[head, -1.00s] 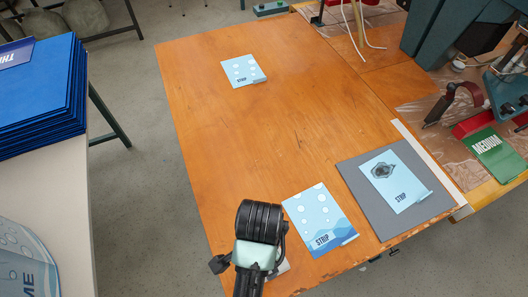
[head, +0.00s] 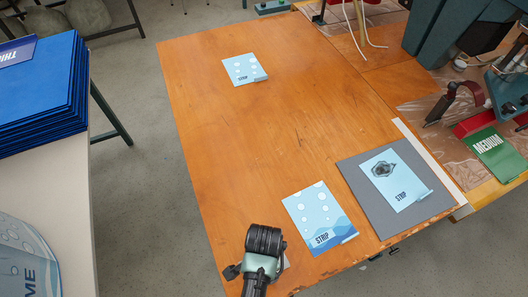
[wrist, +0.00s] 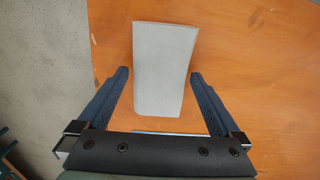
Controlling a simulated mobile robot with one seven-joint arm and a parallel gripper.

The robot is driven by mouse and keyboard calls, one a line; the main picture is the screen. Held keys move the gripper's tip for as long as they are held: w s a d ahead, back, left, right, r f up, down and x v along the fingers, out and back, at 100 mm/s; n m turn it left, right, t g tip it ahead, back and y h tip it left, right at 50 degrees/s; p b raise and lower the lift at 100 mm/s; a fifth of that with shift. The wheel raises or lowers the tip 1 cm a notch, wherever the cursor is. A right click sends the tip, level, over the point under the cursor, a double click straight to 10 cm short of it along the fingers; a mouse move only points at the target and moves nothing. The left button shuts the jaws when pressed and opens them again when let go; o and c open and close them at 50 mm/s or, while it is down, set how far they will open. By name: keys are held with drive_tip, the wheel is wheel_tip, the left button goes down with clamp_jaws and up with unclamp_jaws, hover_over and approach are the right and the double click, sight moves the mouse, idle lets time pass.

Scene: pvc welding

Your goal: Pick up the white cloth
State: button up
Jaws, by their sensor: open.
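The white cloth (wrist: 163,72) shows in the wrist view as a flat, pale, folded rectangle on the wooden table (wrist: 255,65). My gripper (wrist: 158,75) is open, with its two blue fingers on either side of the cloth's lower part in that view. I cannot tell how high the fingers are above the table. In the head view my arm (head: 263,245) covers nearly all of the cloth, and only a small pale edge (head: 286,262) shows beside it, near the table's front left corner.
A light blue STRIP sheet (head: 318,215) lies just right of my arm. Another lies on a grey board (head: 353,199), and a third (head: 243,69) at the back left. The table's middle is clear. Its left edge is close to my gripper. A stack of blue THIN sheets (head: 45,100) stands far left.

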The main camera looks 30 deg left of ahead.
drive_tip(key=shift+c, duration=0.2)
drive_tip(key=c, duration=1.1)
drive_tip(key=shift+o, duration=0.2)
wheel_tip(320, 180, up, 10)
